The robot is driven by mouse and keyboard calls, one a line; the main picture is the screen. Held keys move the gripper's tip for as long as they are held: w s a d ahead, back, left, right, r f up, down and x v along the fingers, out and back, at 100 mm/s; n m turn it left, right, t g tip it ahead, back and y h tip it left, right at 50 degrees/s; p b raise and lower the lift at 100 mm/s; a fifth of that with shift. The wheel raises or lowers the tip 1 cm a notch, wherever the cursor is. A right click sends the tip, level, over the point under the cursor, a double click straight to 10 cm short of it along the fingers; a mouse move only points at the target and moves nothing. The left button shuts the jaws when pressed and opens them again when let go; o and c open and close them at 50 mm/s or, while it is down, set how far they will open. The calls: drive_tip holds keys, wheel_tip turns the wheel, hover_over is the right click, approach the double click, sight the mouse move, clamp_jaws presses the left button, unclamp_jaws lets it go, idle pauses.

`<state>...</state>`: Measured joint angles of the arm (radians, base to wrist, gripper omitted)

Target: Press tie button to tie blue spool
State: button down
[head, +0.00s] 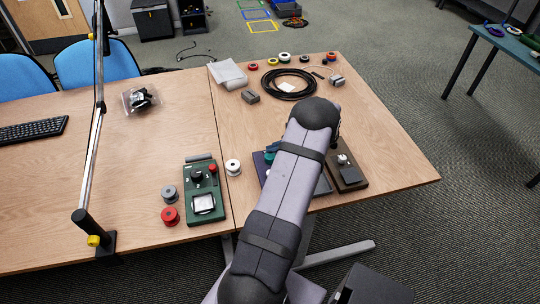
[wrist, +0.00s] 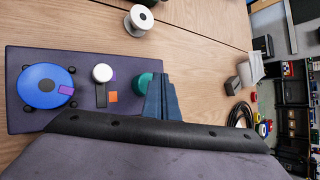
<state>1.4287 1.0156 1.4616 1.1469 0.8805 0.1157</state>
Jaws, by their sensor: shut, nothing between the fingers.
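The blue spool (wrist: 38,92) lies flat at the left of a dark purple board (wrist: 22,58) in the wrist view, with a small purple tag on it. A white round knob (wrist: 102,73) stands to its right, beside an orange patch (wrist: 113,97). A teal round part (wrist: 146,80) sits farther right; I cannot tell if it is the tie button. My gripper (wrist: 160,82) is shut and empty, its blue fingers overlapping the teal part in the picture. Contact cannot be told. In the head view my arm hides the gripper and much of the board (head: 260,170).
A white spool (head: 233,167) stands left of the board. A green device (head: 190,205) with a red spool (head: 170,215) and a grey spool (head: 169,192) is farther left. A brown board (head: 354,184) is on the right. A black cable coil (head: 270,91) lies behind.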

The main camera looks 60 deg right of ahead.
drive_tip(key=shift+r, duration=0.1)
drive_tip(key=shift+r+p, duration=1.45)
drive_tip(key=shift+r, duration=1)
drive_tip(key=w+a+r+n+g+y, duration=0.15)
drive_tip(key=w+a+n, duration=0.25)
drive_tip(key=a, duration=0.5)
drive_tip(key=w+a+r+n+g+y, duration=0.1)
drive_tip(key=w+a+r+n+g, duration=0.15)
drive_tip(key=a, duration=0.55)
drive_tip(key=w+a+r+n+g+y, duration=0.15)
drive_tip(key=w+a+n, duration=0.3)
drive_tip(key=a, duration=0.45)
drive_tip(key=s+a+r+n+g+h, duration=0.1)
drive_tip(key=s+a+n+g, duration=0.1)
drive_tip(key=s+a+n, duration=0.5)
drive_tip(key=s+a+r+n+g+h, duration=0.1)
drive_tip(key=s+a+n, duration=0.6)
drive_tip(key=a, duration=0.9)
drive_tip(key=shift+r+n+g+h, duration=0.35)
drive_tip(key=shift+r+n+h, duration=0.35)
drive_tip(key=shift+n, duration=0.6)
